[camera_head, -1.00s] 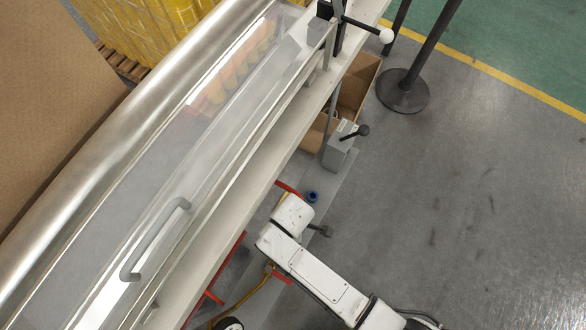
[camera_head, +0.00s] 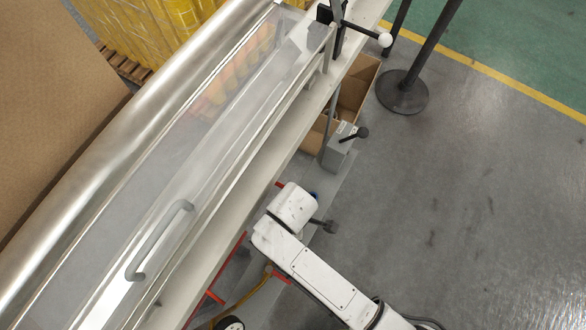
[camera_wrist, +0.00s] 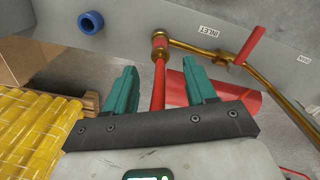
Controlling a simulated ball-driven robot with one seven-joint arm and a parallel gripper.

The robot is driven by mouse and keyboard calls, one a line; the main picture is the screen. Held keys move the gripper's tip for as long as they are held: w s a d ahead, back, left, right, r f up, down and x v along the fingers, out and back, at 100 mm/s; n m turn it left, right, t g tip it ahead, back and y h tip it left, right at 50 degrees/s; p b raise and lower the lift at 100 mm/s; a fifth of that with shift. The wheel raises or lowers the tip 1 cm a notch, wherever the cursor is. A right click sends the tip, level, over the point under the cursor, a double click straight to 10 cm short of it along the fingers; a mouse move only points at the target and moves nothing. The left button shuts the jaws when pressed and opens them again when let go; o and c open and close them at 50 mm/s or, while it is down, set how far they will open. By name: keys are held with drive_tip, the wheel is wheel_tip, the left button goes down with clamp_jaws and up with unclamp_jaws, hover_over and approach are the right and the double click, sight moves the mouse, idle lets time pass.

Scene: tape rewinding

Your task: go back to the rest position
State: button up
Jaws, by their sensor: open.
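My gripper (camera_wrist: 160,82) shows in the wrist view with two teal fingers spread apart. No object is gripped. A red rod with a brass fitting (camera_wrist: 159,42) shows in the gap between the fingers and seems to lie beyond them; whether it touches them I cannot tell. In the head view my white arm (camera_head: 318,278) reaches up from the lower right, beside the machine's long edge. My gripper's fingers cannot be made out there.
A machine with a clear cover and grey handle (camera_head: 160,240) fills the left. A blue ring (camera_wrist: 91,22), a brass pipe (camera_wrist: 205,52) and a yellow stack (camera_wrist: 40,125) lie near my gripper. A black post base (camera_head: 403,92) stands on open floor at right.

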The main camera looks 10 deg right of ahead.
drive_tip(key=shift+r, duration=1.1)
drive_tip(key=s+d+r+m, duration=0.1)
drive_tip(key=d+r+m, duration=0.3)
drive_tip(key=d+m, duration=0.4)
drive_tip(key=d, duration=0.6)
drive_tip(key=shift+d+r+t, duration=0.15)
drive_tip(key=shift+d+t, duration=0.15)
drive_tip(key=shift+d, duration=0.05)
drive_tip(key=s+d+r+m, duration=0.1)
drive_tip(key=s+d+m, duration=0.1)
drive_tip(key=d, duration=0.1)
drive_tip(key=s+d+r+m, duration=0.2)
drive_tip(key=d+m, duration=0.1)
drive_tip(key=d, duration=0.1)
drive_tip(key=s+d+r+m, duration=0.2)
drive_tip(key=d+m, duration=0.1)
drive_tip(key=shift+s+d+r, duration=0.25)
drive_tip(key=shift+d, duration=0.05)
drive_tip(key=shift+c, duration=0.3)
